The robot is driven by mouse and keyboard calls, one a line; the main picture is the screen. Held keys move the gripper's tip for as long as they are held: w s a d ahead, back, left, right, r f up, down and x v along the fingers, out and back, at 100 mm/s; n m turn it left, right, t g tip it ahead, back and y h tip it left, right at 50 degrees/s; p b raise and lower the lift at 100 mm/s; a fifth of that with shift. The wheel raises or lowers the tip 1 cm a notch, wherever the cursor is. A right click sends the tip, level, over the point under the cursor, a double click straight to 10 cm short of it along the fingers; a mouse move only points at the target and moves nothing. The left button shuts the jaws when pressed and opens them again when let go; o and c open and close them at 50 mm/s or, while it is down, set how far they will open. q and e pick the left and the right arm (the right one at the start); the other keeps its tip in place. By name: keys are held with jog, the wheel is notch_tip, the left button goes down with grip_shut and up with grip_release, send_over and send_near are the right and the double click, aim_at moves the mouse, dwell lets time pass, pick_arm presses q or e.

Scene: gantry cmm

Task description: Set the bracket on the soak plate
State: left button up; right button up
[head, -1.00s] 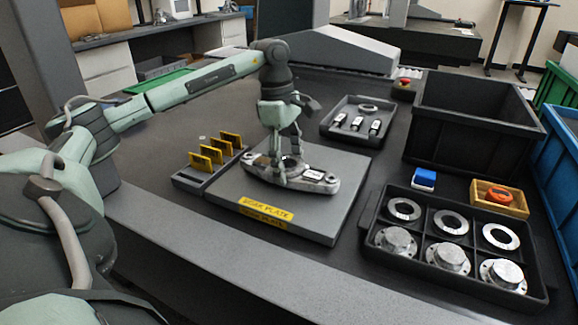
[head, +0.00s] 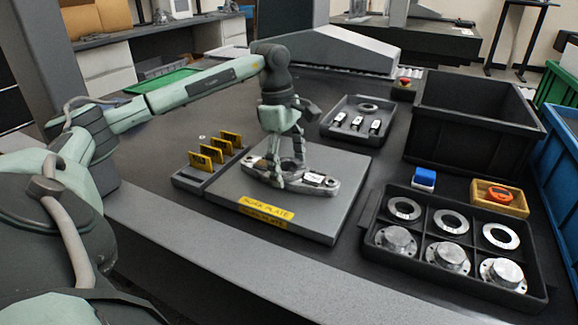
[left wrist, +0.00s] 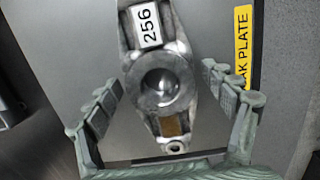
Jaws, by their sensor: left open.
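The bracket (head: 322,183), a long grey metal part with a round bore and a white label, lies on the soak plate (head: 232,190), a grey slab with yellow labels at its front edge. In the left wrist view the bracket (left wrist: 162,85) shows its label 256 and central bore. My left gripper (head: 277,180) is down at the bracket from above. In the left wrist view its open fingers (left wrist: 165,95) stand on both sides of the bracket, with gaps visible. The bracket's underside is hidden. My right gripper is not in view.
A rack with yellow cards (head: 207,160) stands left of the plate. A small tray (head: 330,130) lies behind it. A divided tray of metal rings and flanges (head: 370,236), a black bin (head: 465,130), a blue block (head: 424,178) and a yellow box (head: 515,209) are to the right.

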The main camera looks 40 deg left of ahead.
pick_arm(q)
jog(key=shift+r, duration=0.4)
notch_tip(320, 180, up, 11)
jog(key=a, duration=0.1)
jog(key=shift+s+a+r+p, duration=0.15)
jog(key=shift+s+a+p, duration=0.15)
jog(key=shift+a+p, duration=0.1)
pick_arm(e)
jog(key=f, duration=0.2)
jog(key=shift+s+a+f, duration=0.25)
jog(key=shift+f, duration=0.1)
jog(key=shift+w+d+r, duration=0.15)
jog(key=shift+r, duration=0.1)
